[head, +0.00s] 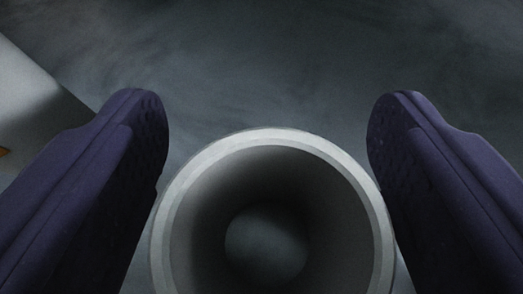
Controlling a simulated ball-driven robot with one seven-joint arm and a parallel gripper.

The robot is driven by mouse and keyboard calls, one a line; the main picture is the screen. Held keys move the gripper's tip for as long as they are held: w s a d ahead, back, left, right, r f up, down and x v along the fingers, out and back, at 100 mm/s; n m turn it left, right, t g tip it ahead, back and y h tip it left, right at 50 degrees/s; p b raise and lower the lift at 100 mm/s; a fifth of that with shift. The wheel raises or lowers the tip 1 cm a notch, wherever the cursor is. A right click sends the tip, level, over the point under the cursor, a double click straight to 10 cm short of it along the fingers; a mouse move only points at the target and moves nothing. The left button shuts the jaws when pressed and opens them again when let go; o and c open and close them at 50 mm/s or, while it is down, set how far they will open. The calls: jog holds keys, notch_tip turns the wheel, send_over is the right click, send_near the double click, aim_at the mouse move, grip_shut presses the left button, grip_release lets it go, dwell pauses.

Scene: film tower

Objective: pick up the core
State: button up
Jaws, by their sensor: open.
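The core (287,137) is most likely the pale grey, hollow round piece at the bottom centre of the head view. I look into its round opening; its inside is dark, with a dim round grey patch deep within. The picture's lower edge cuts off its near side. My gripper (267,115) is open, with one dark purple finger on the left of the core and one on the right. The fingers overlap its outer edges in the picture or come very close; I cannot tell if they touch it. Nothing else is between them.
A pale object (35,95) with a straight edge lies at the far left, partly hidden behind the left finger, with a small orange spot at the picture's edge. The dark grey, mottled surface (270,60) beyond the core is clear.

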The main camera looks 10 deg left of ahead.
jog(key=c, duration=1)
jog(key=shift+r, duration=0.1)
jog(key=shift+c, duration=0.2)
